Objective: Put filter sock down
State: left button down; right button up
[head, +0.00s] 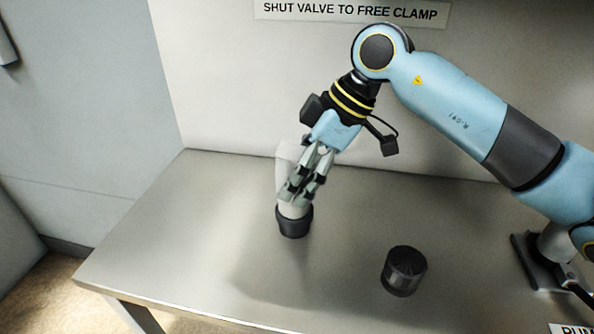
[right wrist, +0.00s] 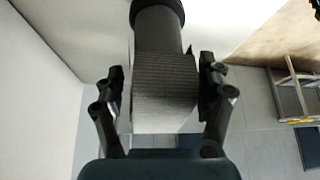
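The filter sock, a pale grey-white cylinder (head: 287,160) with a black collar at its lower end (head: 294,222), is upright on the steel table, collar down. The collar appears to touch the table top. My right gripper (head: 301,190) is around the sock's pale body, coming from above, and hides part of it in the head view. In the right wrist view, the ribbed grey body (right wrist: 165,80) lies between the two fingers (right wrist: 162,95). A gap shows between the left finger and the sock; the right finger is very close to it. My left gripper is not in view.
A dark ribbed cap (head: 404,270) stands on the table (head: 200,230) to the right of the sock. A wall sign (head: 350,12) is behind. The table's left side is clear. A clamp-like fitting (head: 550,260) is at the right edge.

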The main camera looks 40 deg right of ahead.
jog(key=shift+d+r, duration=0.15)
jog(key=shift+r, duration=0.15)
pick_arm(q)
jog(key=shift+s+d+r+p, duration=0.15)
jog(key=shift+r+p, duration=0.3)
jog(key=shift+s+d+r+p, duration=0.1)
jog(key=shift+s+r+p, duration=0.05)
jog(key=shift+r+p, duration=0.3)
pick_arm(e)
jog(key=v, duration=1.1)
jog(key=shift+s+r, duration=0.2)
jog(key=shift+r, duration=0.05)
